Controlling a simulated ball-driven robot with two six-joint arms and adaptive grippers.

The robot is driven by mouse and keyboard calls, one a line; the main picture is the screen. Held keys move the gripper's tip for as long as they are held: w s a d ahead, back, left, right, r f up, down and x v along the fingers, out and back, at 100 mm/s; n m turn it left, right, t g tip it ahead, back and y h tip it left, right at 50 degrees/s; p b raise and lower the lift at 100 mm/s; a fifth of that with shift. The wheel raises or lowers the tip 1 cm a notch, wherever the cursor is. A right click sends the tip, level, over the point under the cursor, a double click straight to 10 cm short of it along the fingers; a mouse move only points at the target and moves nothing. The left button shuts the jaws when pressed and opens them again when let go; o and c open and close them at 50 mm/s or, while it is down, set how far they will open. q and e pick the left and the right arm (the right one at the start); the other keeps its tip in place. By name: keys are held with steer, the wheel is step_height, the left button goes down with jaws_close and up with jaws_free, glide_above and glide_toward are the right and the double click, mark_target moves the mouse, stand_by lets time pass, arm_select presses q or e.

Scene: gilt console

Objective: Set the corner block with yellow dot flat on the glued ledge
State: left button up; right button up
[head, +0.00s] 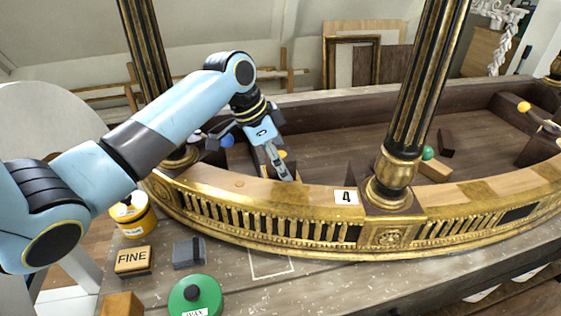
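My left arm comes in from the left, and its gripper (279,167) points down behind the curved front rail, inside the console frame. A small yellow dot (283,154) shows right beside the fingers, probably on the corner block, which is mostly hidden by the gripper. A pale wooden piece (262,158) shows just left of the fingers. I cannot tell whether the fingers are closed on the block or only beside it. I cannot make out which surface is the glued ledge. My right gripper is not in view.
Black-and-gilt columns (408,110) rise from the front rail (300,198). A FINE block (132,260), grey block (188,252) and green WAX tin (195,295) stand in front.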

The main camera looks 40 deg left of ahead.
arm_select(q)
steer(key=v, duration=1.1)
steer(key=shift+r, duration=0.15)
steer(key=shift+s+a, duration=0.1)
